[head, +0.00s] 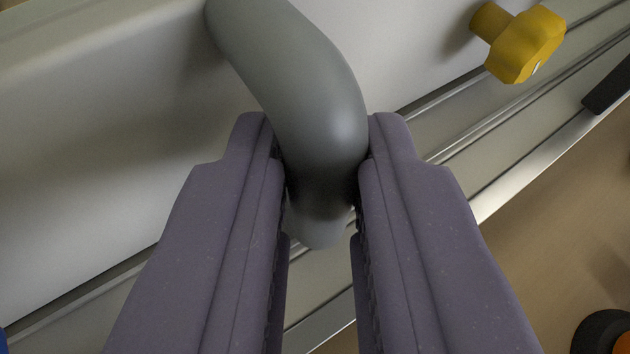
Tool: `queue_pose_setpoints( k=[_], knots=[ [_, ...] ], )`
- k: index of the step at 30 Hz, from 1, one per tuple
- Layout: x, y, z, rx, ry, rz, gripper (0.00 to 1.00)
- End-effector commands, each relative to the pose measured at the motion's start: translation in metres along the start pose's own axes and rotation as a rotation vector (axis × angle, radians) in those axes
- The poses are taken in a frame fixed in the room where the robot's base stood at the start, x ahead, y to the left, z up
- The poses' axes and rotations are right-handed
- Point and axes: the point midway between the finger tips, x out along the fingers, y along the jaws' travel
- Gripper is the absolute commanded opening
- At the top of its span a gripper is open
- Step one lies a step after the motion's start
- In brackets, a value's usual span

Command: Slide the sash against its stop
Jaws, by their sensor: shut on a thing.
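A thick grey curved handle (308,85) stands out from the pale flat panel of the sash (110,150). My gripper (318,160) has its two purple-grey fingers on either side of the handle and is shut on it. The lower end of the handle is partly hidden between the fingers. A metal track (500,140) with several grooves runs diagonally along the bottom edge of the panel. A black block (608,88) sits on the track at the right edge; I cannot tell whether it is the stop.
A yellow knob (522,42) sticks out at the upper right, apart from my gripper. A brown wooden surface (560,210) lies below the track. A black and orange round thing (603,332) is cut off at the lower right. A blue bit shows at the lower left edge.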

Motion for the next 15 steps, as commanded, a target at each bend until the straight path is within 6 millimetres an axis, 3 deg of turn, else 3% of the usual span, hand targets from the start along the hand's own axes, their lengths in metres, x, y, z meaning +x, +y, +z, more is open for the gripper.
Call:
queue_pose_setpoints(
  k=[1, 6, 15],
  knots=[
    [0.008, 0.014, -0.003, 0.001, 0.009, 0.007, 0.0],
    [0.025, 0.041, -0.011, 0.001, 0.007, 0.004, 0.0],
    [0.029, 0.05, -0.014, -0.001, 0.004, 0.004, 0.0]
  ],
)
